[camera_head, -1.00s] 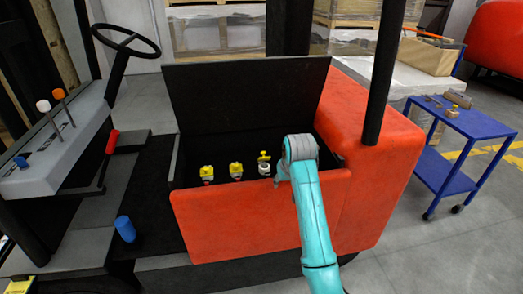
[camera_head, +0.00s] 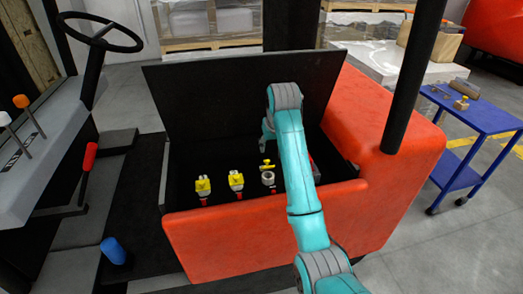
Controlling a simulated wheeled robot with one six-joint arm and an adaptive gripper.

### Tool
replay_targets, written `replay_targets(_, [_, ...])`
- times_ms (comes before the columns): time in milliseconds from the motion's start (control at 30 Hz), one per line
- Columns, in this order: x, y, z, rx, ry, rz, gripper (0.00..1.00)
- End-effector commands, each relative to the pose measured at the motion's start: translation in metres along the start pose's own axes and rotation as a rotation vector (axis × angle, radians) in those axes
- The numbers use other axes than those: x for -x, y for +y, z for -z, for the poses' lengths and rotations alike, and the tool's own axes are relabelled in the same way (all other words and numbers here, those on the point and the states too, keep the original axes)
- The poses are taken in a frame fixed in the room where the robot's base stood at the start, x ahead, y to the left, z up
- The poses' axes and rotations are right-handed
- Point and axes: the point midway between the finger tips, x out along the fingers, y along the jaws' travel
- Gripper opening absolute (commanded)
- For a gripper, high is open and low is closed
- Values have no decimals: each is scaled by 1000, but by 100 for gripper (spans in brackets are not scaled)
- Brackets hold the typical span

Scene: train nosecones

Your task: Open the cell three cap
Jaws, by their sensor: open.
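Battery cells with yellow caps sit in a row in the open black compartment of the orange vehicle. The left yellow cap (camera_head: 203,186) and the middle yellow cap (camera_head: 236,180) sit low on their cells. The third yellow cap (camera_head: 267,165) shows above a pale round neck (camera_head: 268,178), just left of my arm; I cannot tell whether it is attached. My teal arm reaches over the front wall into the compartment space, its grey joint in front of the raised lid. My gripper is hidden behind the arm. A small part right of the arm is mostly covered.
The black lid (camera_head: 215,105) stands open behind the cells. The orange front wall (camera_head: 235,240) and a black post (camera_head: 418,75) bound the space. A blue cart (camera_head: 480,118) with small items stands at the right. A steering wheel (camera_head: 100,32) and levers are at the left.

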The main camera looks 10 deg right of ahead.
Motion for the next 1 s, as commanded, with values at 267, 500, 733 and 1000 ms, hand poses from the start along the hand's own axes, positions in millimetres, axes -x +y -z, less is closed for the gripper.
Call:
replay_targets(267, [-20, 0, 0, 0, -6, 0, 48])
replay_targets(500, [-62, 0, 0, 0, -6, 0, 48])
replay_targets(733, [-94, 0, 1, 0, -3, 0, 48])
replay_targets(1000, [-106, 0, 1, 0, -2, 0, 48])
